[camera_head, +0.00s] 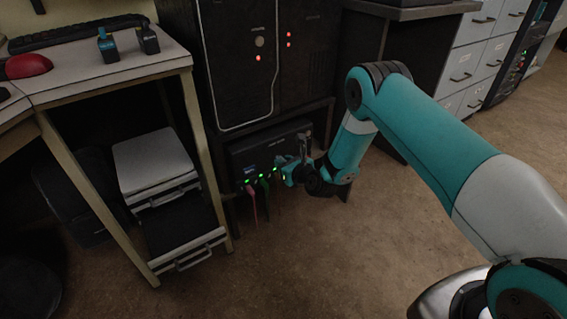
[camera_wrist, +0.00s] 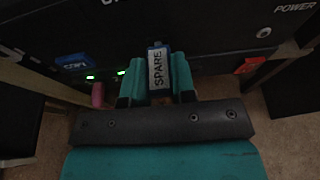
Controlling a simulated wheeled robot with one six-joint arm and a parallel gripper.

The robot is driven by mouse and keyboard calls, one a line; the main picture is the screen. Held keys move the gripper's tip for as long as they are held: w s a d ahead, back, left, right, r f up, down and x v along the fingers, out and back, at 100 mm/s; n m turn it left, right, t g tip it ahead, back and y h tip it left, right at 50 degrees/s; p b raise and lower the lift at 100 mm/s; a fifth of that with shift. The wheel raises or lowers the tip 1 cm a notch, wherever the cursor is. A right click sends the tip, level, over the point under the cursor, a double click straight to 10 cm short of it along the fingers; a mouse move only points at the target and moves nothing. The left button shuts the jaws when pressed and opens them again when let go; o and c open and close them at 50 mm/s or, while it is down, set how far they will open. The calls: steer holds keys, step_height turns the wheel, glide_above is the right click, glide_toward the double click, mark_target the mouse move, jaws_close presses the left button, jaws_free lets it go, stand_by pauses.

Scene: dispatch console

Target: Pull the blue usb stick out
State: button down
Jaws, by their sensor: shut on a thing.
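The blue usb stick (camera_wrist: 157,72) is in the wrist view, with a white label reading SPARE on its upper face and blue at its edges. It points into the front of a dark box. My gripper (camera_wrist: 158,84) is shut on it, one teal finger on each side. How deep the stick sits in the box is hidden. In the head view my gripper (camera_head: 288,171) is at the front of the dark box (camera_head: 285,138), low in the rack; the stick cannot be told apart there.
A small blue patch (camera_wrist: 75,62) and a red piece (camera_wrist: 250,65) show on the box. Two small sticks stand on the desk (camera_head: 80,68). Floor right is clear.

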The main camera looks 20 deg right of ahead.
steer(key=shift+s+d, duration=0.25)
steer(key=shift+s, duration=0.65)
steer(key=s, duration=0.2)
steer(key=s+d, duration=0.1)
steer(key=s, duration=0.1)
steer(key=shift+s+d+b, duration=0.1)
steer(key=shift+d+b, duration=0.1)
steer(key=shift+b, duration=0.2)
stand_by(0.5)
